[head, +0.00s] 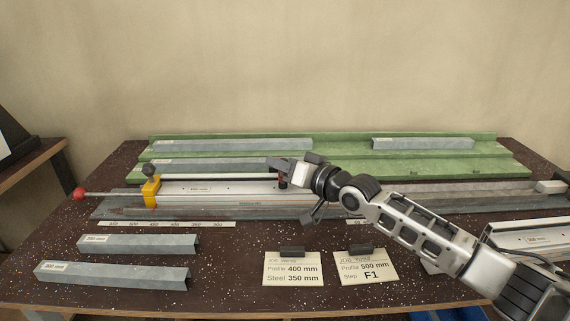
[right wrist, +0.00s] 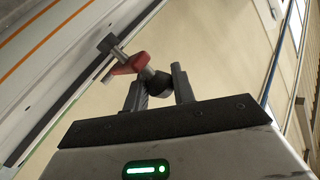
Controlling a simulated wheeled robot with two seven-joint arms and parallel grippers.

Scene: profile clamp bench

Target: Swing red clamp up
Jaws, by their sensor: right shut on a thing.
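The red clamp (right wrist: 128,66) shows in the right wrist view as a small red arm with a grey spindle and a dark end, beside the white rail. Its dark knob sits between the fingers of my right gripper (right wrist: 158,88), which is shut on it. In the head view the right gripper (head: 284,168) is over the middle of the long rail (head: 230,189), and only a small dark red bit of the clamp (head: 283,181) shows below it. The rest of the clamp is hidden there. My left gripper is not in view.
A yellow stop (head: 151,190) with a dark ball and a red-knobbed rod (head: 79,194) stands at the rail's left end. Green racks (head: 350,160) with grey profiles lie behind.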

